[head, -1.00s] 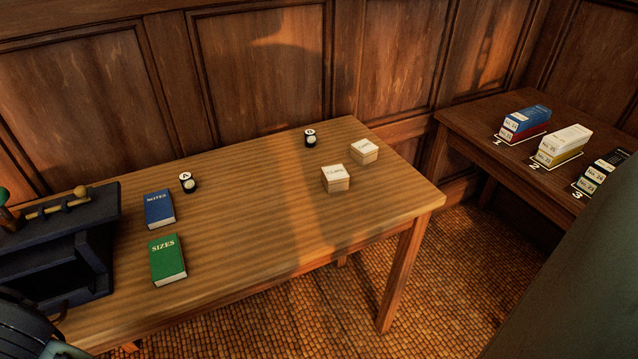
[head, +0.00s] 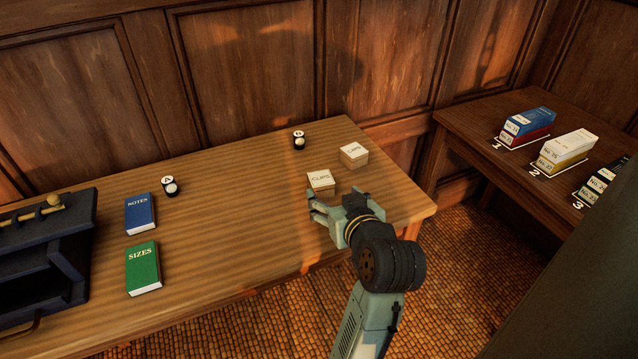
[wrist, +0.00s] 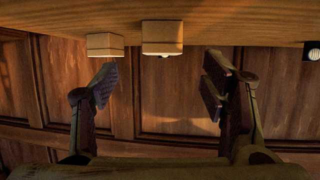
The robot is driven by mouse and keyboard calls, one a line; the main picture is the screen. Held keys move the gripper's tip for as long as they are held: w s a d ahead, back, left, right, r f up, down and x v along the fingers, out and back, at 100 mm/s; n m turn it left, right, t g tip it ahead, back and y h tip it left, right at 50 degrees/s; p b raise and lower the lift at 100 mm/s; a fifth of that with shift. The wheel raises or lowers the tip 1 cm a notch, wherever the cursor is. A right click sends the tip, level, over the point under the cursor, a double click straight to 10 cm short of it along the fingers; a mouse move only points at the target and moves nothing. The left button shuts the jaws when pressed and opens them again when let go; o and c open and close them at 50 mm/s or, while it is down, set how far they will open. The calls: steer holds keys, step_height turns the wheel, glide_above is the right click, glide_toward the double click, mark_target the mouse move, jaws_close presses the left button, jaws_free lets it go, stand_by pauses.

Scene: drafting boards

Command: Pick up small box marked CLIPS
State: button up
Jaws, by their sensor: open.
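The small pale box marked CLIPS (head: 321,182) sits on the wooden table (head: 230,220) toward its right end. A similar box (head: 354,154) stands just behind and right of it; its label is too small to read surely. My gripper (head: 335,199) is open and empty at the near side of the CLIPS box, apart from it as far as I can tell. The wrist view is upside down. There the CLIPS box (wrist: 162,37) seems the right one, above the gap between my fingers (wrist: 158,84); the other box (wrist: 104,45) is above the left finger.
Pots marked A (head: 170,187) and B (head: 299,140) stand toward the back. A blue NOTES book (head: 140,213), green SIZES book (head: 143,268) and dark rack (head: 45,262) are left. A side table (head: 470,125) holds several numbered boxes. The table's middle is clear.

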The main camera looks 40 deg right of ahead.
mark_target(322, 179)
steer(key=x, duration=0.4)
steer(key=shift+w+f, duration=0.1)
steer(key=shift+w, duration=0.2)
steer(key=shift+r+p+x, duration=0.15)
steer(key=shift+p+x, duration=0.4)
steer(key=shift+x, duration=0.8)
steer(key=shift+r+p+x, duration=0.2)
steer(key=shift+p+x, duration=0.35)
steer(key=shift+x, duration=0.85)
steer(key=shift+w, duration=0.15)
steer(key=shift+c, duration=0.4)
steer(key=c, duration=1.2)
